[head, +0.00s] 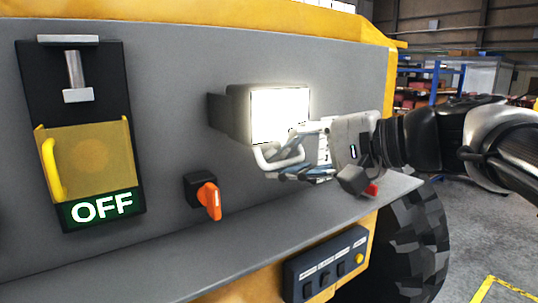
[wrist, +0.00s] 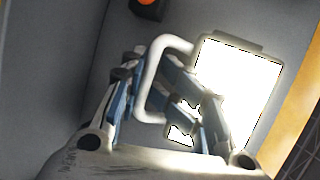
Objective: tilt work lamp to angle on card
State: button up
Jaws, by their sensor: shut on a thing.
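The work lamp (head: 240,115) is a dark box on the grey machine panel in the head view, with a brightly lit white face. The face also glows at the right of the wrist view (wrist: 240,85). A pale U-shaped handle (head: 264,158) sticks out below the face; it shows in the wrist view too (wrist: 151,80). My gripper (head: 296,158) has come in from the right and is shut on this handle, its blue-grey fingers around the bar. The fingers hide part of the handle and the lamp's lower right corner. I cannot make out an angle card clearly.
An orange rotary knob (head: 209,200) sits on the panel below left of the lamp. Further left is a yellow-covered switch (head: 88,160) above an OFF sign (head: 101,207). A ledge (head: 300,235) runs below, with a button box (head: 327,265) under it.

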jog(key=shift+d+r, duration=0.1)
jog(key=shift+r, duration=0.25)
jog(key=f+p+v, duration=0.2)
jog(key=v, duration=1.7)
jog(key=shift+s+d+p, duration=0.15)
jog(key=shift+d+p, duration=0.25)
dwell(0.5)
jog(key=shift+f, duration=0.15)
jog(key=shift+c, duration=0.2)
